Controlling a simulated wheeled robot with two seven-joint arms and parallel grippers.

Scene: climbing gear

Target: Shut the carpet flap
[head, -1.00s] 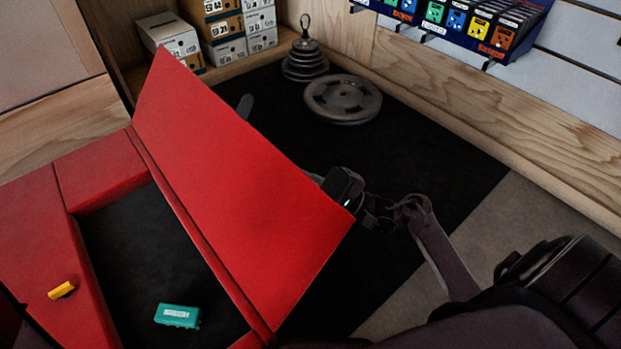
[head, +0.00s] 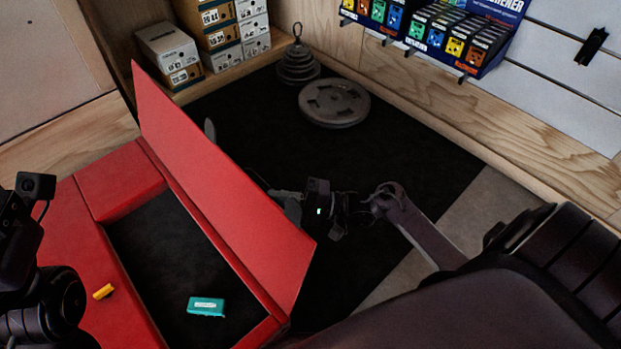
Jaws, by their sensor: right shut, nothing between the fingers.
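The red carpet flap (head: 222,182) stands raised on its hinge line, tilted over the dark opening (head: 165,245) in the red carpeted box (head: 112,180). My right gripper (head: 285,207) is behind the flap near its right end. The flap hides part of its fingers, and I cannot tell whether they touch it. It is shut with nothing held. Part of my left arm (head: 45,270) shows at the left edge, but its fingers are out of the picture.
A teal box (head: 206,307) lies inside the opening. A yellow piece (head: 103,291) lies on the red rim. Weight plates (head: 334,103) lie on the black mat behind. Shoe boxes (head: 168,54) stand at the back left, and a display rack (head: 440,32) hangs on the wall.

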